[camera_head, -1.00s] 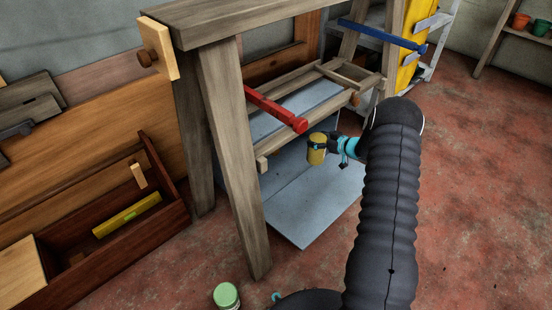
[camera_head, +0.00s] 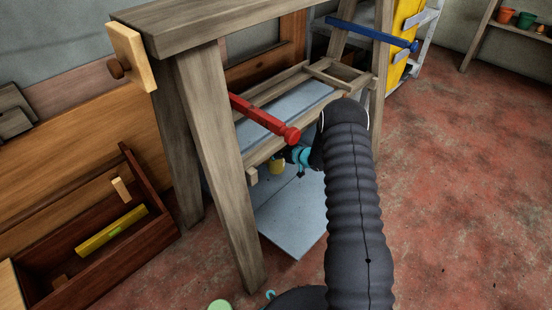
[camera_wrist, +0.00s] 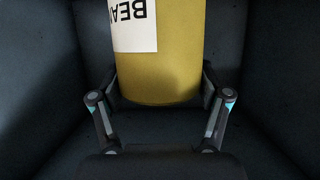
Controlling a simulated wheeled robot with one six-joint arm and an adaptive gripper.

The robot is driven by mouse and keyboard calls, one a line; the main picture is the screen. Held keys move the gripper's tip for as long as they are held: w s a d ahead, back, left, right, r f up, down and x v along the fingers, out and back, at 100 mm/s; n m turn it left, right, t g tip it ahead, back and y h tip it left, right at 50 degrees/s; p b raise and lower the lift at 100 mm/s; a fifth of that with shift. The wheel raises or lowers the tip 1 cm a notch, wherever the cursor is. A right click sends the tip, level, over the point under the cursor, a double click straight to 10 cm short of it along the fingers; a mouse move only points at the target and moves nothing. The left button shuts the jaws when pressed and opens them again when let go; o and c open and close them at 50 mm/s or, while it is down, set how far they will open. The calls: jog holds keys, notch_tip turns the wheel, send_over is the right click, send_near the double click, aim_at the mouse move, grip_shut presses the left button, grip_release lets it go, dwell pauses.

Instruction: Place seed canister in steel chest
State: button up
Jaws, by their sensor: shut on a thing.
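My gripper (camera_wrist: 159,88) is shut on the seed canister (camera_wrist: 165,60), a mustard-yellow cylinder with a white label whose letters appear upside down. In the head view the canister (camera_head: 277,167) shows small below the bench's lower rail, partly hidden by it, with my gripper (camera_head: 287,162) at its right. The steel chest (camera_head: 292,219) is blue-grey and under the workbench; a flat panel of it lies out on the floor, and its inside is hidden in the head view. In the wrist view dark walls (camera_wrist: 270,60) surround the canister on the left, right and behind.
The wooden bench (camera_head: 225,170), its red bar (camera_head: 263,116) and lower rails stand close around my arm. A wooden toolbox (camera_head: 150,185) lies left. A green-lidded jar (camera_head: 220,305) is at the bottom edge. The red floor at right is clear.

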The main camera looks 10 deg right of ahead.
jog(key=shift+a+f+b, duration=0.1)
jog(key=shift+f+b, duration=0.2)
jog(key=shift+f, duration=1.7)
jog(key=shift+f, duration=0.25)
jog(key=o, duration=1.7)
jog(key=shift+r, duration=0.2)
jog(key=shift+s+r, duration=0.1)
jog(key=shift+r, duration=0.05)
jog(key=p+v, duration=0.1)
jog(key=v, duration=1)
jog(key=shift+s+d, duration=0.25)
jog(key=shift+s, duration=0.05)
